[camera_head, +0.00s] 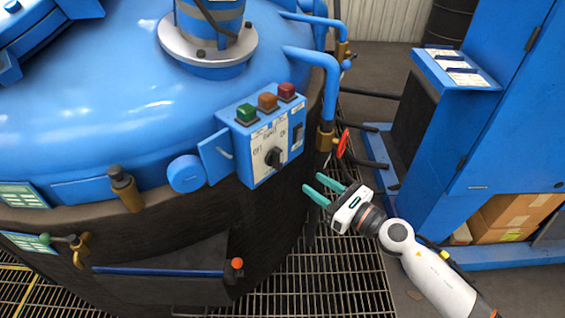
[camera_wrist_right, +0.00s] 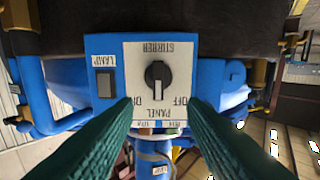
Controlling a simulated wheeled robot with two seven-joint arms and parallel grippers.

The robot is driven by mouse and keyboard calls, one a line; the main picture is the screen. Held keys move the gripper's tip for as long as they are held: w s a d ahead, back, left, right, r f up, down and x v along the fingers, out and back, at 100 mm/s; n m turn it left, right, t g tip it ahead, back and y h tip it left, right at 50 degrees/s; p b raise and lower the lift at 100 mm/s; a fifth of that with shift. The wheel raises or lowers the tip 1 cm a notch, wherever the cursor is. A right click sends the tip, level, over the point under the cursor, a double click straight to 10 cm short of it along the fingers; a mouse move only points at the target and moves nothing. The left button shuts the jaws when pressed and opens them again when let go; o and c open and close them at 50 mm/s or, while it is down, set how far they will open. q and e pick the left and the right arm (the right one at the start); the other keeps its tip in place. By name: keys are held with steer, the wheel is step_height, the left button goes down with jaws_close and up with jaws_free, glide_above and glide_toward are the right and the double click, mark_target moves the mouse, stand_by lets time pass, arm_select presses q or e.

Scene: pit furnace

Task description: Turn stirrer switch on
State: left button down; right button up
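The stirrer switch is a black rotary knob (camera_head: 273,157) on the white plate of a blue control box (camera_head: 235,137) on the furnace's side. In the right wrist view the knob (camera_wrist_right: 157,76) appears upside down, near the middle and beyond the fingertips. Its white pointer mark points down in that picture, between the ON and OFF labels. My right gripper (camera_head: 320,189) is open and empty, below and to the right of the box, apart from it. Its green fingers (camera_wrist_right: 160,103) frame the knob from a distance in the wrist view. My left gripper is not in view.
A black lamp switch (camera_wrist_right: 105,84) sits beside the stirrer plate. Green (camera_head: 247,114), amber (camera_head: 267,102) and red (camera_head: 287,91) buttons top the box. A red valve handle (camera_head: 342,143) on a pipe stands close right. A blue cabinet (camera_head: 510,110) stands farther right. Open grating lies below.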

mark_target(281, 160)
steer(key=p+x, duration=0.1)
steer(key=x, duration=1)
steer(key=shift+w+a, duration=0.2)
steer(key=shift+w, duration=0.15)
jaws_close()
